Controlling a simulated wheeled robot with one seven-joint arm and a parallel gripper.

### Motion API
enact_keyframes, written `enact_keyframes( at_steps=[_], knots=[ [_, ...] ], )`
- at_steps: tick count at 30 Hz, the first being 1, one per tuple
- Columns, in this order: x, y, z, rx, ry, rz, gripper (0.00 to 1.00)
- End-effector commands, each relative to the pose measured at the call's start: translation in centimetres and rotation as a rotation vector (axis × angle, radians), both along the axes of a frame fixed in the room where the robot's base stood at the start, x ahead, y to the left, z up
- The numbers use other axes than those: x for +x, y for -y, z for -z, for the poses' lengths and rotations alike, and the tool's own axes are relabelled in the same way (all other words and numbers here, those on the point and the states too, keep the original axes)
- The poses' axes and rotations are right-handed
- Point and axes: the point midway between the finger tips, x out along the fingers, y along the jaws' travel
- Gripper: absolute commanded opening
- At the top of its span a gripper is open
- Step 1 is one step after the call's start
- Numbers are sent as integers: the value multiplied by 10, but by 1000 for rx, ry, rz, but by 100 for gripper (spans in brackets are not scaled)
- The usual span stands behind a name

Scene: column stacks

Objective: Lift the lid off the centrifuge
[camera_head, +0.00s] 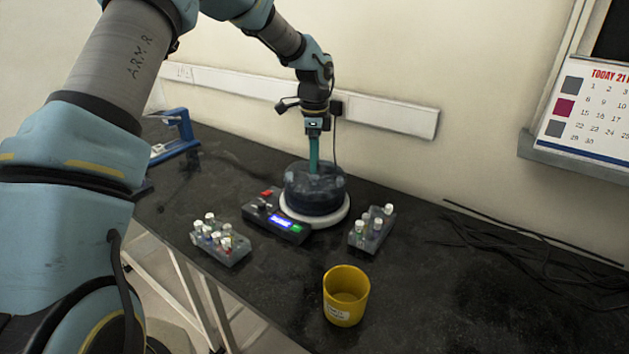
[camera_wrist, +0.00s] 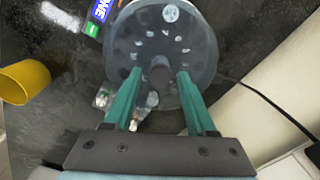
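The centrifuge (camera_head: 314,211) stands on the black bench with a white round base and a front panel. Its translucent round lid (camera_head: 330,178) is on top, and it fills the upper middle of the wrist view (camera_wrist: 198,50). A grey knob (camera_wrist: 160,77) rises at the lid's middle. My gripper (camera_head: 313,171) points down over the lid. In the wrist view, its two green fingers (camera_wrist: 159,74) are apart, one on each side of the knob, with a small gap visible on both sides. How far the fingertips reach down is hard to tell.
Tube racks with white-capped vials stand left (camera_head: 220,240) and right (camera_head: 371,229) of the centrifuge. A yellow cup (camera_head: 345,296) is in front. A blue device (camera_head: 176,140) sits at the back left. Black cables (camera_head: 520,240) lie at right, and the wall is close behind.

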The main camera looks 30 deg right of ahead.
Motion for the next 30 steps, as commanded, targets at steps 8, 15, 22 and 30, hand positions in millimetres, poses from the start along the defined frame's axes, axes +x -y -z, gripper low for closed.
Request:
enact_keyframes(
  at_steps=[8,15,22,30],
  knots=[
    [0,0,0,0,0,0,24],
    [0,0,0,0,0,0,0],
    [0,0,0,0,0,0,0],
    [0,0,0,0,0,0,0]
  ],
)
